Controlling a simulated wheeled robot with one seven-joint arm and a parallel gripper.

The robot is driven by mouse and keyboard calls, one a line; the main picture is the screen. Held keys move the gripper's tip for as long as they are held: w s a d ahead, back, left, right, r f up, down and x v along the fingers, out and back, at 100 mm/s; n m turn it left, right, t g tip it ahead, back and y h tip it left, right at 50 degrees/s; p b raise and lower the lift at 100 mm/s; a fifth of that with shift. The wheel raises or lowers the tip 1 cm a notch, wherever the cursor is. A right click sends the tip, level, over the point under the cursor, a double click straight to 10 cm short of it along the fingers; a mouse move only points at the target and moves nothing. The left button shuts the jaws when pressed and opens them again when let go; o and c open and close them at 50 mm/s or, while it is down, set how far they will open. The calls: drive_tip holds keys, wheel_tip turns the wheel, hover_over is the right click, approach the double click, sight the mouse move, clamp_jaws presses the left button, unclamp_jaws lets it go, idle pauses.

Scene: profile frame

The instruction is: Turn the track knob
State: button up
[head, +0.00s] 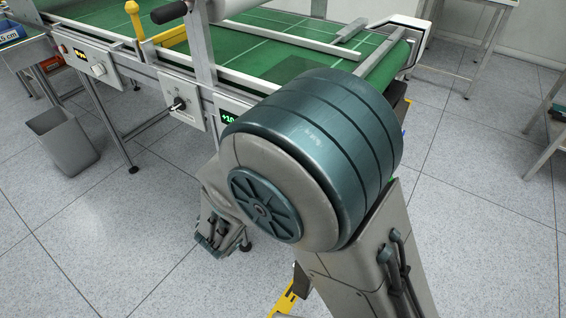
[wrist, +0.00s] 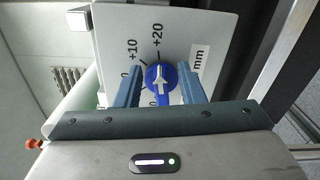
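A blue knob with a white arrow (wrist: 159,79) sits on a white panel (wrist: 185,22) in the wrist view. The panel has a dial marked +10 and +20 and a "mm" label. The arrow points up in the picture, toward the +20 side. My gripper (wrist: 160,75) has its two blue-grey fingers apart, one on each side of the knob. Narrow gaps seem to show between fingers and knob; contact is hard to tell. In the head view my arm hides the gripper and the blue knob. A green display (head: 228,117) there reads about +10.
A conveyor with a green belt (head: 262,22) runs behind my arm. Its side carries a black selector knob (head: 178,104), a white knob (head: 98,69) and an orange display (head: 80,54). A grey bin (head: 62,142) stands at left.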

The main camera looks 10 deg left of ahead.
drive_tip(key=p+v, duration=0.1)
drive_tip(key=v, duration=1.3)
drive_tip(key=shift+w, duration=0.15)
drive_tip(key=w+d+r+m+g+h+p, duration=0.1)
drive_tip(key=d+r+m+g+p, duration=0.45)
drive_tip(key=d, duration=0.55)
drive_tip(key=w+d+r+m+g+h+p, duration=0.25)
drive_tip(key=d+r+g+p, duration=0.3)
drive_tip(key=d+g, duration=0.5)
drive_tip(key=s+d+r+m+t+y+p, duration=0.2)
drive_tip(key=s+d+r+m+y+p, duration=0.1)
drive_tip(key=d+r+m+y+p, duration=0.4)
wheel_tip(320, 180, up, 6)
drive_tip(key=d+y+p, duration=0.1)
drive_tip(key=y+p, duration=0.2)
drive_tip(key=p, duration=0.1)
drive_tip(key=shift+d+m, duration=0.15)
drive_tip(key=shift+m, duration=0.15)
